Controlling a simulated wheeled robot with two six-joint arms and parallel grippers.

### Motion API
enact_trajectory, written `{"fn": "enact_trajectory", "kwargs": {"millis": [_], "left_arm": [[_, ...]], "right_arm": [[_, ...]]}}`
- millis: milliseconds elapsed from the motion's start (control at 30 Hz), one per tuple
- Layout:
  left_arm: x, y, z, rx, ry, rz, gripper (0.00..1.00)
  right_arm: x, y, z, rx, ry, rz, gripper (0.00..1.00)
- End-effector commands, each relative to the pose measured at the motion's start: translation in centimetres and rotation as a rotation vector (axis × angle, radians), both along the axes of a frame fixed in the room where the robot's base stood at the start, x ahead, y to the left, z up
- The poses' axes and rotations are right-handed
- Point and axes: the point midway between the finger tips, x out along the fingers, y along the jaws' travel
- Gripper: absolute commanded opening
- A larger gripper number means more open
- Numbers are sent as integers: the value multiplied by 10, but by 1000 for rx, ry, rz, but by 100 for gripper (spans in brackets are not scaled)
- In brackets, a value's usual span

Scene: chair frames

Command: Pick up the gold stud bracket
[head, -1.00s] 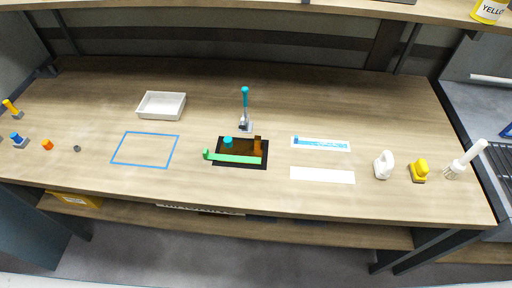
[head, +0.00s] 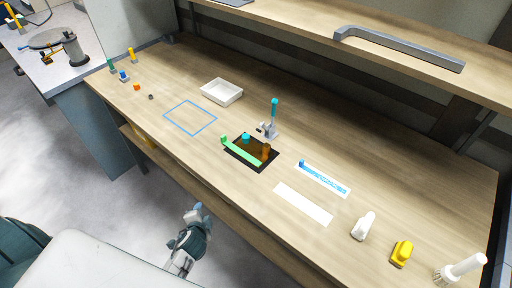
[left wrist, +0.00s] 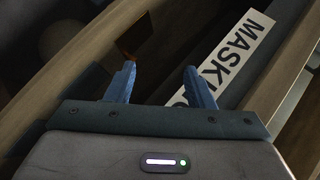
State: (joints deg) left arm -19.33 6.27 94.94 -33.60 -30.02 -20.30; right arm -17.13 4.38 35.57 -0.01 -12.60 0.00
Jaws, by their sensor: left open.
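On the black mat (head: 236,154) at the middle of the bench, a brown-gold piece (head: 266,151) stands at the right end, by a long green bar (head: 243,153) and a teal round piece (head: 245,138). It may be the gold stud bracket; I cannot tell for sure. A small yellow upright piece (head: 131,55) stands at the bench's far left end. My left gripper (head: 198,209) is in front of the bench's front edge, apart from all of these. In the left wrist view its blue fingers (left wrist: 160,72) are open and empty. My right gripper is not in view.
A teal-handled clamp (head: 272,118) stands behind the mat and a white tray (head: 221,92) behind the blue outline. White and yellow items (head: 402,253) line the right. A shelf overhangs the back. A strip lettered "MASK" (left wrist: 232,55) shows in the wrist view.

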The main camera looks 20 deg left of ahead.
Motion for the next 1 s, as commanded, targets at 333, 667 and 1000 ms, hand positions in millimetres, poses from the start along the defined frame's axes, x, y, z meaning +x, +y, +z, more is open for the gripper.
{"fn": "enact_trajectory", "kwargs": {"millis": [333, 667, 1000], "left_arm": [[35, 7, 185, 301, -225, -51, 48], [78, -16, 276, 842, -386, -302, 48], [132, -94, 282, 1634, -428, -820, 48]], "right_arm": [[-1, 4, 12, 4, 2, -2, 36], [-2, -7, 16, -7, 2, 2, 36], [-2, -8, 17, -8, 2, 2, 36]]}}
